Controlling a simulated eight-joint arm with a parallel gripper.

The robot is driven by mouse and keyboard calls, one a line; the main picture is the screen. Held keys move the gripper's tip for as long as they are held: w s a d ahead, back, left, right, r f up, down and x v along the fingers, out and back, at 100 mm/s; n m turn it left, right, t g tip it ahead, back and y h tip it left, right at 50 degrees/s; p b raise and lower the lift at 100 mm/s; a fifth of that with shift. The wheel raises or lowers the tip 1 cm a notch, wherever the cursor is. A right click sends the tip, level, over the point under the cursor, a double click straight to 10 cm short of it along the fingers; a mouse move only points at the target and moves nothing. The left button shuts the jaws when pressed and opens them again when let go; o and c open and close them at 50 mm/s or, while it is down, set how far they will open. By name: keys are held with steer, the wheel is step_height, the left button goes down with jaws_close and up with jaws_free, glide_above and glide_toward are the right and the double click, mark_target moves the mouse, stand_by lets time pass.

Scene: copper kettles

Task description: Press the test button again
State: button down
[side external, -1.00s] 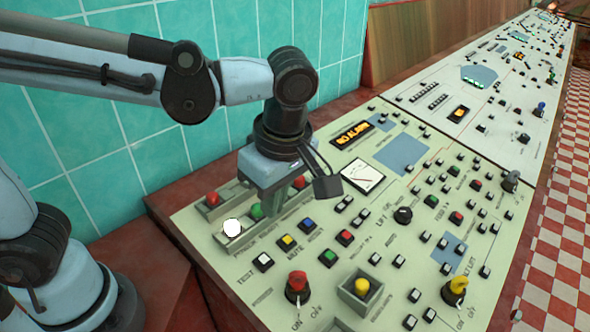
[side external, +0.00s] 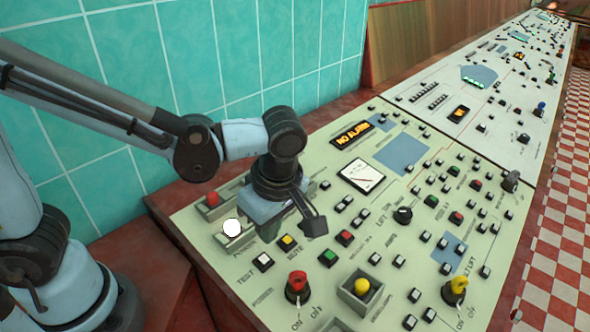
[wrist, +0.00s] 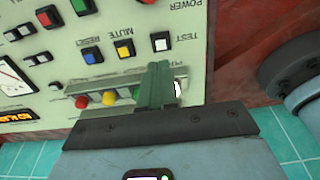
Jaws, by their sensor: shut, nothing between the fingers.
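The test button is a white square key (side external: 263,262) in a dark frame, labelled TEST, near the panel's front left. It also shows in the wrist view (wrist: 160,41), upside-down label beside it.
A yellow button (side external: 287,242) sits right of the test button. A red rotary switch (side external: 297,285) stands up in front.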

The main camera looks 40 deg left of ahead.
mark_target(264, 258)
steer(key=shift+a+f, duration=0.25)
steer(key=shift+f, duration=0.85)
steer(key=shift+a+f, duration=0.2)
steer(key=shift+f, duration=0.9)
steer(key=shift+a+f, duration=0.25)
steer(key=shift+f, duration=0.85)
steer(key=shift+a+f, duration=0.15)
steer(key=shift+f, duration=0.75)
steer(key=shift+r, duration=0.1)
step_height(264, 258, up, 14)
steer(key=d, duration=0.2)
steer(key=shift+d+f, duration=0.2)
steer(key=shift+d, duration=0.2)
stand_by(2.5)
